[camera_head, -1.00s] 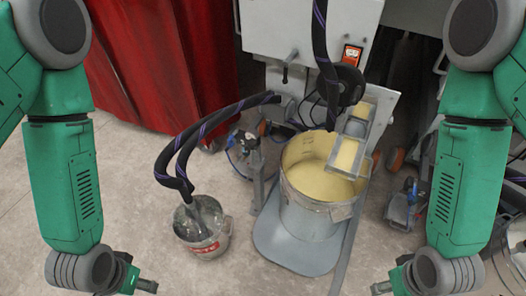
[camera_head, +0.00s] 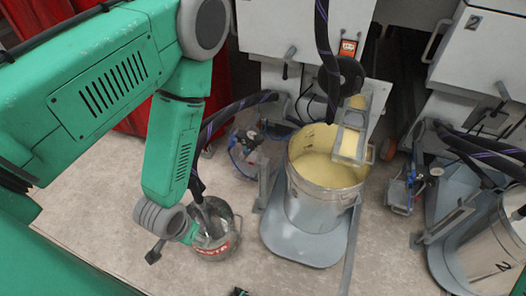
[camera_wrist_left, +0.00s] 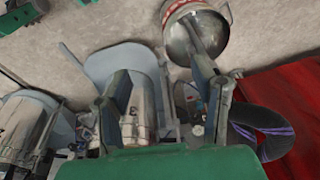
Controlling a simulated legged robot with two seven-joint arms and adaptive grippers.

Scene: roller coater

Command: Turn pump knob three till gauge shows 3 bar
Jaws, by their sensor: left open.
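The pump (camera_head: 247,143) with blue hoses stands on the floor left of the large metal drum (camera_head: 322,205) of yellow material. In the left wrist view, the drum (camera_wrist_left: 137,103) bears a 3. The pump's knob and gauge are too small to tell apart. My left gripper (camera_head: 160,248) hangs in front of and left of the pump, beside the small bucket (camera_head: 222,246), apart from the pump. In the left wrist view, my left gripper (camera_wrist_left: 158,75) is open, with nothing seen held between its fingers. My right gripper is not clearly seen.
A similar pump (camera_head: 405,188) and a second drum (camera_head: 490,245) stand at right. A red curtain (camera_head: 135,120) hangs behind my left arm. Floor (camera_head: 100,200) is clear at front left.

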